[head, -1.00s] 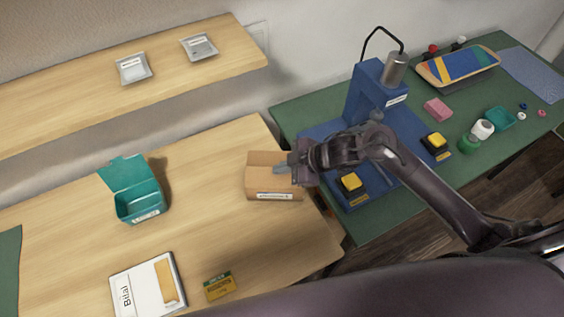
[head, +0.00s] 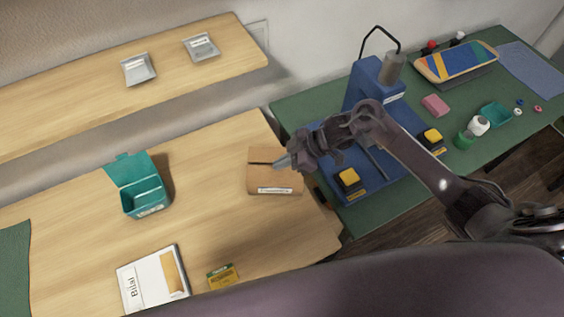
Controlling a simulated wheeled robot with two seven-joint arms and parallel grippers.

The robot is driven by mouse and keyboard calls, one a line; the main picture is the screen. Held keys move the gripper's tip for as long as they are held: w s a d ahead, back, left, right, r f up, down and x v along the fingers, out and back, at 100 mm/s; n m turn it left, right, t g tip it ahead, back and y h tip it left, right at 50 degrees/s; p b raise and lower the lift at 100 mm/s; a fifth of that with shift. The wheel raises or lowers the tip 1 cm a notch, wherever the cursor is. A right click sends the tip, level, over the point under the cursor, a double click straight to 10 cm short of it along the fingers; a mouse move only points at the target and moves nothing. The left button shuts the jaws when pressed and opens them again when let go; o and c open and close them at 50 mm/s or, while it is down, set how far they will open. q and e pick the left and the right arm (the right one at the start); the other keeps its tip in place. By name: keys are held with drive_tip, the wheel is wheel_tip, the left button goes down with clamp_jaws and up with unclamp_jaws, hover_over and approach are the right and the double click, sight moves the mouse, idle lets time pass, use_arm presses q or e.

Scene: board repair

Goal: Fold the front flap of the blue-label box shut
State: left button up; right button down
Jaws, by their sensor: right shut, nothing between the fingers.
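The brown cardboard box (head: 273,182) sits on the wooden table near its right edge, with a pale label on its front whose text and colour are too small to make out. Its top looks mostly covered by a flap lying nearly flat, with a dark narrow gap toward the back left. My right gripper (head: 283,163) is shut and empty, its fingertips over the box's top right part. I cannot tell whether they touch the flap. The gripper hides the right end of the gap. My left gripper is not in view.
A teal open-lid box (head: 146,200) stands at the left. A white booklet (head: 140,288) and a yellow small box (head: 222,277) lie in front. A blue press (head: 365,90) stands on the green table (head: 300,105) at right. The table between the boxes is clear.

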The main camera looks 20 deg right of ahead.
drive_tip(key=shift+r+p, duration=1.1)
drive_tip(key=shift+r, duration=0.2)
wheel_tip(320, 180, up, 3)
drive_tip(key=shift+w+f+p, duration=0.1)
drive_tip(key=shift+f+p, duration=0.05)
drive_tip(key=shift+p, duration=1.1)
drive_tip(key=b+v, duration=0.2)
drive_tip(key=v, duration=0.8)
drive_tip(key=shift+s, duration=0.25)
